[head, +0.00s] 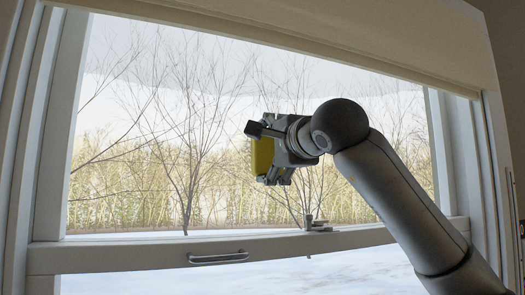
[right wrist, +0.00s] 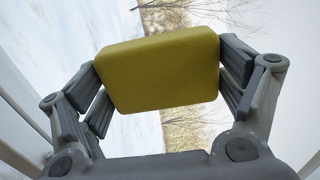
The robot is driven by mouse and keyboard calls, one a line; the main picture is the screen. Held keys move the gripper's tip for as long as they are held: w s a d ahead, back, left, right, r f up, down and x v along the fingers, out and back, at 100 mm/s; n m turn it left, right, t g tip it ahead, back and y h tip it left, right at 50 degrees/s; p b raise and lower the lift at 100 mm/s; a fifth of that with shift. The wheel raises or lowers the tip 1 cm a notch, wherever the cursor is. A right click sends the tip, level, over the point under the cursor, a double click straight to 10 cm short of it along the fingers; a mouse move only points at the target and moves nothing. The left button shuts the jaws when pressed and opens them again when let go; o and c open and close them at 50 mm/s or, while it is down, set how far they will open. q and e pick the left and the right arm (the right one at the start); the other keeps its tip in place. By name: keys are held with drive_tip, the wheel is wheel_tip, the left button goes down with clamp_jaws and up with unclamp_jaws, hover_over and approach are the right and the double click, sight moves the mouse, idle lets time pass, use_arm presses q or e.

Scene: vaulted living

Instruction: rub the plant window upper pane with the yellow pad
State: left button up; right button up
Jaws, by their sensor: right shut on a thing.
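The yellow pad (head: 263,155) is at the middle of the upper window pane (head: 150,140) in the head view. My right gripper (head: 270,152) is shut on the pad. In the right wrist view, the yellow pad (right wrist: 158,70) sits between the two fingers of my right gripper (right wrist: 160,85). The pad is in front of the glass; I cannot tell whether it touches it. Bare trees and a snowy field show through the pane. My left gripper is not in view.
A pale blind or valance (head: 300,30) hangs across the top of the window. A rail with a metal handle (head: 218,258) and a latch (head: 317,225) runs below the upper pane. White frame posts stand at left (head: 55,130) and right (head: 440,150).

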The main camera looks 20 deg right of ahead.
drive_tip(key=shift+w+d+r+p, duration=0.1)
drive_tip(key=shift+d+p, duration=0.25)
drive_tip(key=shift+d, duration=1.45)
drive_tip(key=shift+w+d+p, duration=0.1)
drive_tip(key=shift+d+p, duration=0.25)
drive_tip(key=shift+d, duration=1.4)
drive_tip(key=shift+a, duration=0.15)
